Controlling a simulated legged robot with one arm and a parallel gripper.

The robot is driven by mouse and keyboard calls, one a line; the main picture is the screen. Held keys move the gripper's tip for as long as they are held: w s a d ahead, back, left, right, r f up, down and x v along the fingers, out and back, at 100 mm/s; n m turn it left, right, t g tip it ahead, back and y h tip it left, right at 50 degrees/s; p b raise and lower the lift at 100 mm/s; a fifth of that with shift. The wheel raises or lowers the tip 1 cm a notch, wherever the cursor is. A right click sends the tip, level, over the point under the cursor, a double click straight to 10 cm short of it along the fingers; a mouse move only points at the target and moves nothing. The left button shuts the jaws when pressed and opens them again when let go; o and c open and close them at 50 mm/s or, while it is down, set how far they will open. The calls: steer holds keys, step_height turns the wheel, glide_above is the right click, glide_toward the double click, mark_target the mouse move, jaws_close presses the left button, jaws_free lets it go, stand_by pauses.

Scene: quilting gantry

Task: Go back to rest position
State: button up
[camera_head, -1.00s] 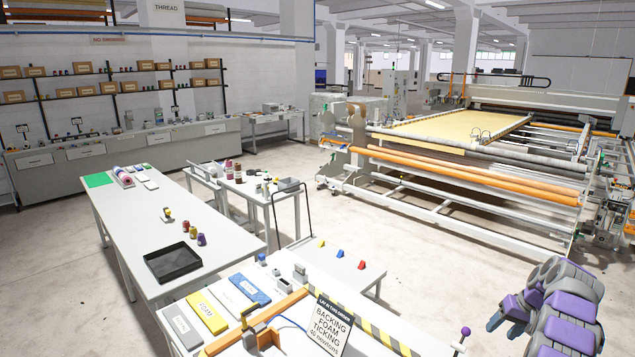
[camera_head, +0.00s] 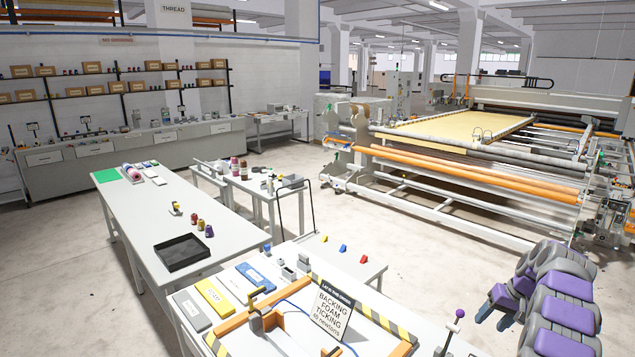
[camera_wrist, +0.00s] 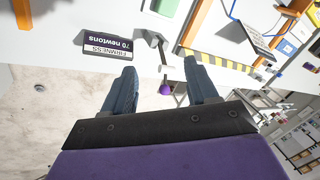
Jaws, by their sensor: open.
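My gripper (camera_head: 492,308) is at the lower right in the head view, in the air to the right of the workbench. In the wrist view its two blue-grey fingers (camera_wrist: 161,88) stand apart with nothing held between them. A lever with a purple knob (camera_head: 460,313) rises at the bench's right end, left of my gripper. In the wrist view the purple knob (camera_wrist: 165,89) shows in the gap between the fingertips; it appears to be beyond them, though I cannot tell the distance.
A "70 newtons" label (camera_wrist: 107,46) shows in the wrist view. A black tray (camera_head: 180,252) stands on the long table. Floor beyond my gripper is clear.

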steer(key=s+a+r+n+g+b, duration=0.15)
steer(key=s+a, duration=0.25)
steer(key=a, duration=0.5)
steer(key=s+a+r+b, duration=0.3)
steer(key=s+a, duration=0.1)
steer(key=a, duration=0.5)
steer(key=s+a+r+g+b, duration=0.1)
steer(key=s+a+r+b, duration=0.1)
steer(key=s+a, duration=0.5)
steer(key=s+a+f+h+b, duration=0.1)
steer(key=s+a+f+b, duration=0.1)
steer(key=s, duration=0.8)
steer(key=s+a+f+n+g+h+b, duration=0.1)
steer(key=s+a+f, duration=0.3)
steer(key=s, duration=0.6)
steer(key=s+a+f+n+h+b, duration=0.1)
steer(key=s+a+f+b, duration=0.2)
steer(key=s+a, duration=0.3)
steer(key=s+f, duration=0.1)
steer(key=s, duration=0.3)
steer(key=shift+s+a+g, duration=0.2)
steer(key=shift+s+g, duration=0.1)
steer(key=shift+g, duration=0.05)
